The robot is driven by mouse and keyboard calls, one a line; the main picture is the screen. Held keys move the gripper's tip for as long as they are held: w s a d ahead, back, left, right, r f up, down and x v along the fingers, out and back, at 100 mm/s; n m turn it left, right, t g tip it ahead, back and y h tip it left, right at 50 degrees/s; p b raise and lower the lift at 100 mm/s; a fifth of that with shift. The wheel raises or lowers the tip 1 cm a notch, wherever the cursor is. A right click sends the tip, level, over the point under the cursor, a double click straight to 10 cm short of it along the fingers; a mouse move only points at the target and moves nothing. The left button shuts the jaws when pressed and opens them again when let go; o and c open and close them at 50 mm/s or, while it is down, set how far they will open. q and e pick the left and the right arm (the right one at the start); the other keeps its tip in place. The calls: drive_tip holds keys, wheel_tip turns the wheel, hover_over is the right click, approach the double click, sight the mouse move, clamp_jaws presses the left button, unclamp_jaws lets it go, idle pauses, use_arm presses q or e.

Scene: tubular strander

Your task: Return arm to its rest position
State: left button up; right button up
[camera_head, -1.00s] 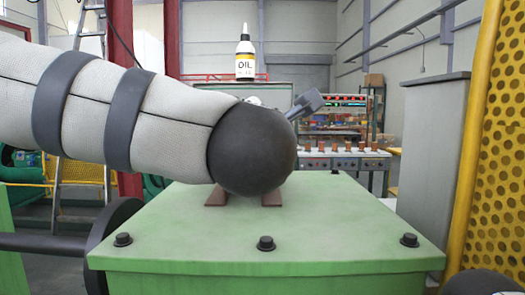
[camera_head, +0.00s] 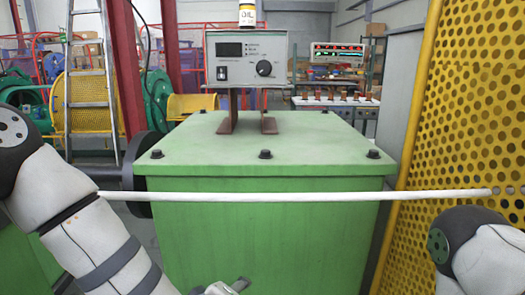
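My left arm (camera_head: 85,235) is folded at the lower left, clear of the machine. Part of my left gripper (camera_head: 230,287) shows at the bottom edge, low in front of the green cabinet (camera_head: 265,230); its fingers are mostly cut off and I cannot see whether it holds anything. My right arm (camera_head: 470,245) is bent at the lower right, and its gripper is out of view. A grey control box (camera_head: 246,50) with a dark display and a black knob stands on brown supports on the cabinet.
A white cable or rod (camera_head: 260,197) runs level across the cabinet's front, between my arms. A yellow perforated guard (camera_head: 440,130) stands close on the right. A ladder (camera_head: 88,75) and red posts stand at the back left. The cabinet top is clear around the box supports.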

use_arm(q)
drive_tip(key=s+a+f+m+g, duration=0.4)
drive_tip(key=s+a+f+g, duration=0.15)
drive_tip(key=s+f, duration=0.65)
drive_tip(key=s+a+f+m+g, duration=0.1)
drive_tip(key=s+a+m+g, duration=0.1)
drive_tip(key=s, duration=0.5)
drive_tip(key=s+a+f+m+g+y, duration=0.1)
drive_tip(key=s+a+f+m, duration=0.1)
drive_tip(key=s+a, duration=0.3)
drive_tip(key=s+a+f+m+g+y, duration=0.1)
drive_tip(key=s+a, duration=0.3)
drive_tip(key=s, duration=0.6)
drive_tip(key=shift+f+m+g, duration=0.5)
drive_tip(key=shift+f+g, duration=0.2)
drive_tip(key=shift+g, duration=0.15)
drive_tip(key=shift+a, duration=0.1)
